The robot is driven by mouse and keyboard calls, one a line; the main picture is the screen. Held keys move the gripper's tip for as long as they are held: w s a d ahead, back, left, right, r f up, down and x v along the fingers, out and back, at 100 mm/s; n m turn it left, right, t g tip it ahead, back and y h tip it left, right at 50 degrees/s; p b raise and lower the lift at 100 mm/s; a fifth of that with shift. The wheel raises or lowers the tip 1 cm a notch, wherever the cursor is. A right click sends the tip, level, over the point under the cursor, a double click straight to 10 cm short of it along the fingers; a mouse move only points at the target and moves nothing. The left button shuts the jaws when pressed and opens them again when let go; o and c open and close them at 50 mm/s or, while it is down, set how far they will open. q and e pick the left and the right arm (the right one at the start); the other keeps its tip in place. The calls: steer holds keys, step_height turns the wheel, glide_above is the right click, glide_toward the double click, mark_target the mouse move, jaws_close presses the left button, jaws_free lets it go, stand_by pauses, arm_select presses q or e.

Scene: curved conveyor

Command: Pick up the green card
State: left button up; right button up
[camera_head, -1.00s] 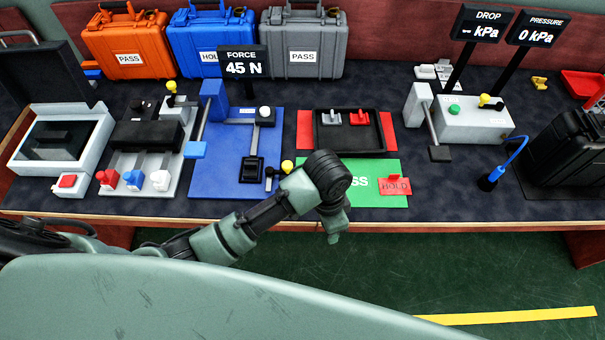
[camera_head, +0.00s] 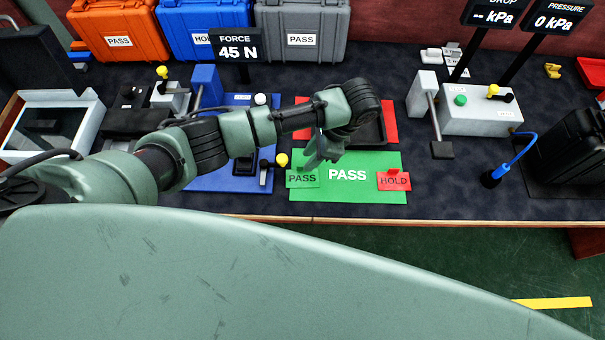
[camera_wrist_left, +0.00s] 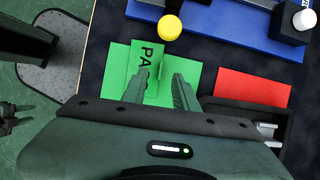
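The green card (camera_head: 303,178), marked PASS, lies at the left end of the larger green mat (camera_head: 347,190) and overhangs its left edge. The card also shows in the left wrist view (camera_wrist_left: 148,55), lettering partly covered by a finger. My left gripper (camera_head: 318,155) is just above and behind the card's right part, fingers pointing down.
A red HOLD card (camera_head: 394,181) lies on the mat's right end. A black tray (camera_head: 369,131) on a red mat stands behind. A blue fixture (camera_head: 222,178) with a yellow knob (camera_head: 282,160) is close on the left. The table's front edge is just before the mat.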

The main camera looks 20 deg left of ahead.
mark_target(302, 177)
arm_select(q)
steer(key=x, duration=0.4)
jaws_close()
steer(key=shift+r, duration=0.15)
